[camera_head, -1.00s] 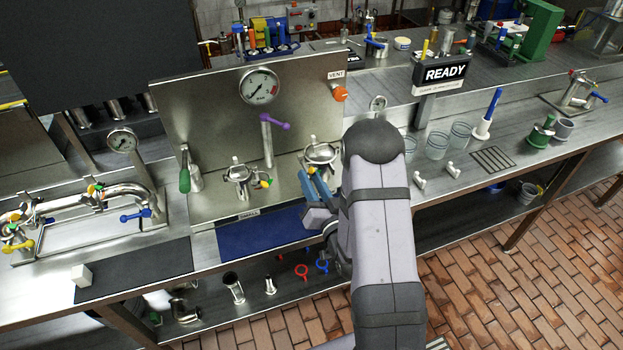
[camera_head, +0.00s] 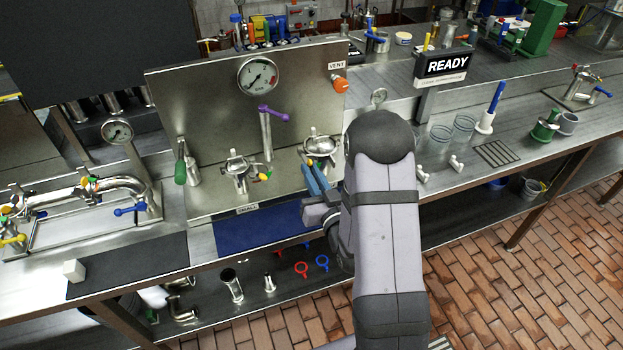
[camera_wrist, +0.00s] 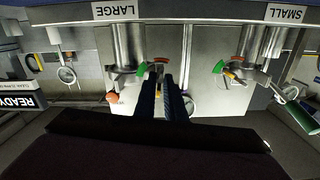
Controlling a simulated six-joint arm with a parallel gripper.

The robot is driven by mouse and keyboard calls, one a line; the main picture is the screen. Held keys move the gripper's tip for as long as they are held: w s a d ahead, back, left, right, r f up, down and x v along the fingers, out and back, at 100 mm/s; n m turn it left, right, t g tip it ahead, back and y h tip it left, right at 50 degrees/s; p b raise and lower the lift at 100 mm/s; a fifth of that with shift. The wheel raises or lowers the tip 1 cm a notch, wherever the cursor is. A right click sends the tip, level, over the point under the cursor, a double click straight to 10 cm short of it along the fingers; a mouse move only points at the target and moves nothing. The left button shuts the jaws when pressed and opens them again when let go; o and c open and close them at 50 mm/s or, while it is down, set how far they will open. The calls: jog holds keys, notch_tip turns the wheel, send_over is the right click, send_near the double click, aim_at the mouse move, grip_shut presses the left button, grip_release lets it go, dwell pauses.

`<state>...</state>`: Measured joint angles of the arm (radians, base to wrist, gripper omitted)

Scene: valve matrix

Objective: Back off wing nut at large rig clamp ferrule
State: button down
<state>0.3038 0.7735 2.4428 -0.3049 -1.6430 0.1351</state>
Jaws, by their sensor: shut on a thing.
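The large rig (camera_head: 320,147) is a steel clamped ferrule on the steel bench, in front of the upright panel. In the wrist view its clamp (camera_wrist: 125,72) is under the LARGE label, with a green part (camera_wrist: 143,69) on its side. My gripper (camera_head: 311,174) has blue fingers and reaches the front of the large rig from below right. In the wrist view the fingertips (camera_wrist: 161,77) are close together at the clamp's side, shut on a small part that looks like the wing nut. The fingers mostly hide that part, so its turn angle cannot be told.
The small rig (camera_head: 238,172) stands left of the large one, with a green-handled lever (camera_head: 181,170) further left. A purple-handled post (camera_head: 267,130) rises behind, between the rigs. A blue mat (camera_head: 260,228) lies in front. The READY sign (camera_head: 443,68) stands at right.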

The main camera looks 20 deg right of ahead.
dwell(0.3)
jog(key=c, duration=1.9)
grip_release()
jog(key=shift+c, duration=0.2)
jog(key=s+p, duration=0.5)
jog(key=s, duration=0.2)
jog(key=shift+s, duration=0.2)
